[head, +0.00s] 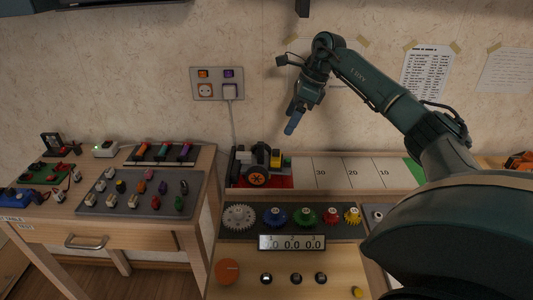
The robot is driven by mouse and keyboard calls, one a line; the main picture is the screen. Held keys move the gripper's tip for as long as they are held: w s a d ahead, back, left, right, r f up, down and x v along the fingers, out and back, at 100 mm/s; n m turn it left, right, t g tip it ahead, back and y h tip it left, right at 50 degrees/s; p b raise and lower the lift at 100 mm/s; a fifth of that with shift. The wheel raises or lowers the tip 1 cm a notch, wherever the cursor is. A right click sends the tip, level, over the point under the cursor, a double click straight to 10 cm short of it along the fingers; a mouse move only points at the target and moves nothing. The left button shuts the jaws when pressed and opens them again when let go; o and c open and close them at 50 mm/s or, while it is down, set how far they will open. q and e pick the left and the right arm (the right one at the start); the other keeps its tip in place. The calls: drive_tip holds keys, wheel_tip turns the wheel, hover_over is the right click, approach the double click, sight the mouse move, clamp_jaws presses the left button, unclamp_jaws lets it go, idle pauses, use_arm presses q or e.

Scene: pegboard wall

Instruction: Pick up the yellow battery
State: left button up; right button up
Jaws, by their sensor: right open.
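A small yellow piece (357,292), which may be the yellow battery, lies at the front right of the workbench; it is too small to be sure. Another yellow block (275,161) sits on the toy vehicle (257,178) at the back of the bench. My right gripper (291,126), with blue fingers, hangs in the air in front of the wall, above and behind the vehicle. It is open, holds nothing and is well apart from both yellow things. My left gripper is not in view.
Several coloured gears (304,217) and a display (292,242) stand on the bench. A numbered strip (350,173) lies right of the vehicle. On the left table are a grey tray (103,206) of small parts and a rack (158,158). A socket panel (217,84) is on the wall.

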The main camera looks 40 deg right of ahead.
hover_over(277, 150)
drive_tip(key=s+d, duration=0.1)
wheel_tip(277, 150, down, 6)
drive_tip(key=shift+s+r, duration=0.1)
drive_tip(key=shift+d+x, duration=0.2)
drive_tip(key=shift+x, duration=2.8)
drive_tip(key=shift+s, duration=0.1)
drive_tip(key=shift+c, duration=0.2)
drive_tip(key=c, duration=1.1)
